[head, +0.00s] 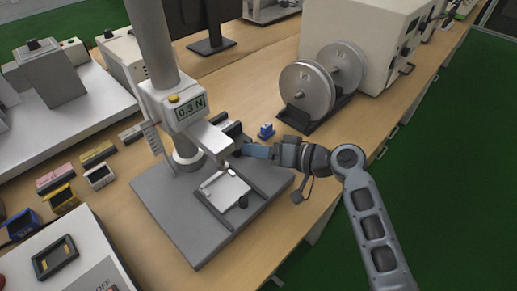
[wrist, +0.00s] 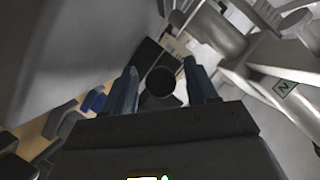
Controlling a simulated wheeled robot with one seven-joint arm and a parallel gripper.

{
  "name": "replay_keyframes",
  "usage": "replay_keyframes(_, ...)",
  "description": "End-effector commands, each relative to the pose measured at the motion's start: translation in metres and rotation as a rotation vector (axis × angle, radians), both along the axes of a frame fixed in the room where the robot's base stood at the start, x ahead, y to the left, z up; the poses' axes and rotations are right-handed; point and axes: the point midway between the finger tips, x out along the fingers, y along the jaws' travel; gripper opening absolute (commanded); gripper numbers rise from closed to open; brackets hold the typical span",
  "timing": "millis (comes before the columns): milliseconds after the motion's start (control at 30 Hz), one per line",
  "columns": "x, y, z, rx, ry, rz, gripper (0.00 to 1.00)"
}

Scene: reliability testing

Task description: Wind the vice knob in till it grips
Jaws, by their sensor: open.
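The test stand (head: 165,210) has a grey base plate, a column and a head with a display reading 0.3 N. A dark vice block (head: 232,133) sits beside its head, at the tips of my gripper (head: 246,151). In the wrist view, a round dark knob (wrist: 161,83) faces me between the two blue-grey fingers of my gripper (wrist: 160,72). The fingers are open, one on each side of it, and gaps show between them and the knob. In the head view the fingers cover that knob. Whether the vice holds anything cannot be seen.
A pale plate (head: 225,189) with a small black knob (head: 243,202) lies on the stand base. A small blue block (head: 266,131) and a two-disc device (head: 308,92) stand behind my gripper. Small coloured boxes (head: 97,153) line the left.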

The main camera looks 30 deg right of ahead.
Motion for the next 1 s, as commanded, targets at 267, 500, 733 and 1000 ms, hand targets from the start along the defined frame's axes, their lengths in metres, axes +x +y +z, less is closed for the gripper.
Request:
replay_keyframes(267,0.0031,0.0021,-0.0008,-0.001,-0.001,0.000,0.57)
replay_keyframes(500,0.0029,0.0021,-0.0007,-0.001,-0.001,0.000,0.39)
replay_keyframes(733,0.0028,0.0021,-0.0009,0.000,0.000,0.000,0.17)
replay_keyframes(1000,0.0030,0.0025,-0.0031,0.042,0.013,0.001,0.04)
